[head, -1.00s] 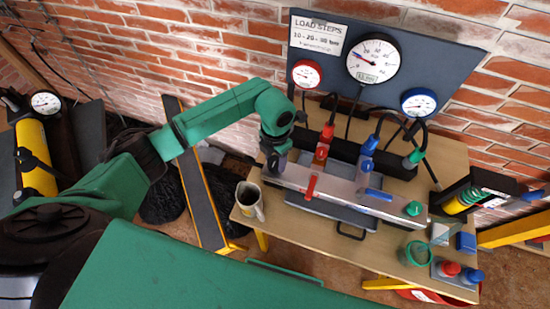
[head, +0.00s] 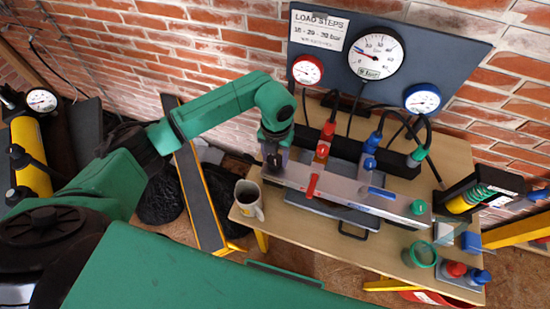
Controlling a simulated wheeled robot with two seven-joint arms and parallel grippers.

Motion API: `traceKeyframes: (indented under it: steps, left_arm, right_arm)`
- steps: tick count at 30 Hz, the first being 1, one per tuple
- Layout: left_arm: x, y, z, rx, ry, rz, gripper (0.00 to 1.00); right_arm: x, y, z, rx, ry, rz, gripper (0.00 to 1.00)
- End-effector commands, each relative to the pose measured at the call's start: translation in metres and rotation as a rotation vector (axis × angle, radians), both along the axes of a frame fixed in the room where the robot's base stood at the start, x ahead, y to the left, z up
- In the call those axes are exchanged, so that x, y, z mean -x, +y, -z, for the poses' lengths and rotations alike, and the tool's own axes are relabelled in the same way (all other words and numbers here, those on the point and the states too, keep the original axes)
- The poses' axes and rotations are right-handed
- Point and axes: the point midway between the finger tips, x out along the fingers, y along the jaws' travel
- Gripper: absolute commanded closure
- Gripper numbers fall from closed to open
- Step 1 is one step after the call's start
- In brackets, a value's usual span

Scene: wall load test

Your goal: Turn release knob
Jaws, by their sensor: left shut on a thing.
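A long silver manifold block (head: 343,188) lies on the wooden bench, with a red lever (head: 312,186), a blue lever (head: 381,192) and a green knob (head: 419,207) on top. My left gripper (head: 273,161) points down at the block's left end. It is shut on the release knob there, which it hides almost wholly, so I cannot tell how far the knob is turned. The green knob at the right end stands free, with no gripper near it. My right gripper is not in view.
A dark panel behind holds a large white gauge (head: 376,53), a red gauge (head: 307,70) and a blue gauge (head: 422,98). Black hoses run down to the fittings. A mug (head: 249,200) stands near the bench's left edge. A green cup (head: 420,254) stands at the front right.

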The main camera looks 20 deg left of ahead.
Motion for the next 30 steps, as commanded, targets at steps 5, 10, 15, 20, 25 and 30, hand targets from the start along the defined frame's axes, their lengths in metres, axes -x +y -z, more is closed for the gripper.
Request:
traceKeyframes:
  steps: [5,10,15,20,25,30]
  left_arm:
    - [-0.002,0.000,0.000,0.000,-0.006,-0.167,0.99]
    - [-0.002,0.000,-0.001,0.001,-0.006,-0.329,0.99]
    - [-0.002,0.001,-0.001,0.000,-0.007,-0.490,0.99]
    - [-0.003,0.000,-0.001,0.001,-0.007,-0.643,0.99]
    - [-0.003,0.000,-0.002,0.002,-0.007,-0.798,0.99]
    - [-0.003,0.000,-0.002,0.002,-0.007,-0.930,0.99]
  right_arm:
    - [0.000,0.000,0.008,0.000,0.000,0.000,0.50]
    - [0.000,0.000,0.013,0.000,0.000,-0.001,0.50]
    - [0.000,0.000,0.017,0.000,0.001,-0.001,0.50]
    - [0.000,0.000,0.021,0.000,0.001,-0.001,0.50]
    - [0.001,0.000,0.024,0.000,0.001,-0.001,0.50]
    - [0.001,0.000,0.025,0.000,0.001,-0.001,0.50]
